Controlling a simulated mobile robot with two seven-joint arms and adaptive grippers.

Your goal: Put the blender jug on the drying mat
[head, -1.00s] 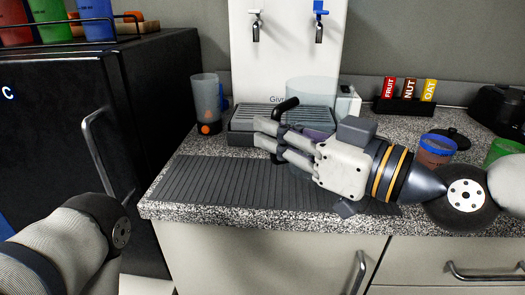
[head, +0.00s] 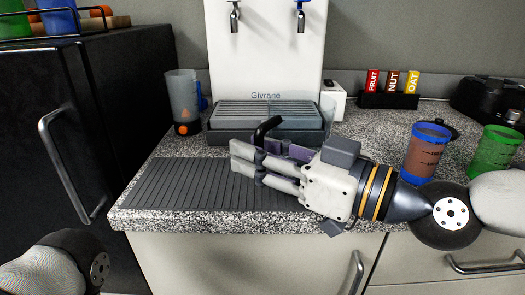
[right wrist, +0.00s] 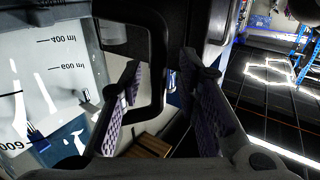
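The blender jug (right wrist: 70,80) is clear with measuring marks and shows large at the left of the right wrist view. The ribbed dark drying mat (head: 170,190) lies flat at the counter's front left. My right gripper (head: 236,157) is around the handle. In the right wrist view its fingers (right wrist: 162,58) stand apart, with a gap beside the handle bar. My left gripper is out of view.
A dispenser with a drip tray (head: 225,138) stands behind the mat. A clear cup (head: 183,90) stands left of it. A blue-rimmed cup (head: 420,160) and a green cup (head: 495,150) stand right. The black fridge (head: 110,110) borders the counter's left side.

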